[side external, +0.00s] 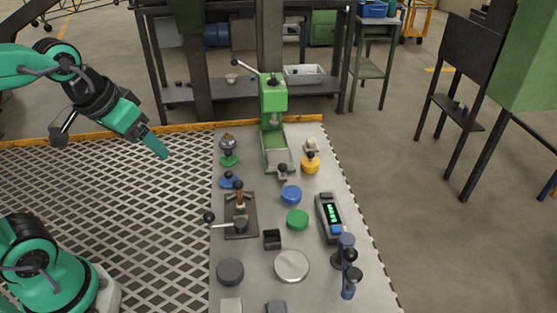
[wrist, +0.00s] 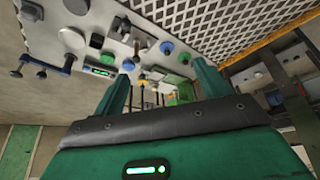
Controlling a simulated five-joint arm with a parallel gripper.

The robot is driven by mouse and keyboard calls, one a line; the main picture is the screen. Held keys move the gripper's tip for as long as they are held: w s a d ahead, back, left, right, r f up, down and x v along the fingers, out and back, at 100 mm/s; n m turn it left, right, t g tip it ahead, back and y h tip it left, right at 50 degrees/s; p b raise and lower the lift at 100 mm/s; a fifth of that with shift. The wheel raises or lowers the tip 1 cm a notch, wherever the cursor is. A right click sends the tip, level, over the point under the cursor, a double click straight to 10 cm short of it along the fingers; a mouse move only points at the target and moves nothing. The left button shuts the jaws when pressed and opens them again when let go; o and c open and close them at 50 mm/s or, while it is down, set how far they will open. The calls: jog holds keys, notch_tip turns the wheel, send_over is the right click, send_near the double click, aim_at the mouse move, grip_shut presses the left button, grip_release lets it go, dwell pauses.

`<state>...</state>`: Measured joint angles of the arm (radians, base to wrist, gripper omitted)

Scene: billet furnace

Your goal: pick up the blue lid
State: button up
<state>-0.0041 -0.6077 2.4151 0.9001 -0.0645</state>
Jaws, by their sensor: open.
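The blue lid (side external: 291,194) is a small round disc lying flat on the grey work table, just behind a green lid (side external: 298,219). A blue disc that looks like the same lid shows in the wrist view (wrist: 128,64), beside my left finger. My gripper (side external: 158,148) is raised over the floor grating, left of the table and well apart from the lid. In the wrist view my gripper (wrist: 160,80) has its two green fingers spread, with nothing held between them.
A green press (side external: 273,95) stands at the table's back. A lever fixture (side external: 240,215), a blue-based knob (side external: 230,182) and a yellow knob (side external: 310,163) stand near the lid. A meter with a green display (side external: 329,217) lies right of it. The grating (side external: 110,190) is clear.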

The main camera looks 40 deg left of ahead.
jog(key=w+f+n+g, duration=0.2)
jog(key=w, duration=0.5)
jog(key=n+g, duration=0.3)
jog(key=n, duration=0.1)
send_over(229, 173)
jog(key=f, duration=1.3)
jog(key=shift+s+a, duration=0.1)
jog(key=shift+a, duration=0.2)
jog(key=shift+w+f, duration=0.3)
jog(key=shift+f, duration=0.25)
jog(key=shift+s+f, duration=0.1)
jog(key=shift+f, duration=3.8)
jog(key=c, duration=1)
jog(key=shift+r, duration=0.1)
jog(key=shift+c, duration=0.2)
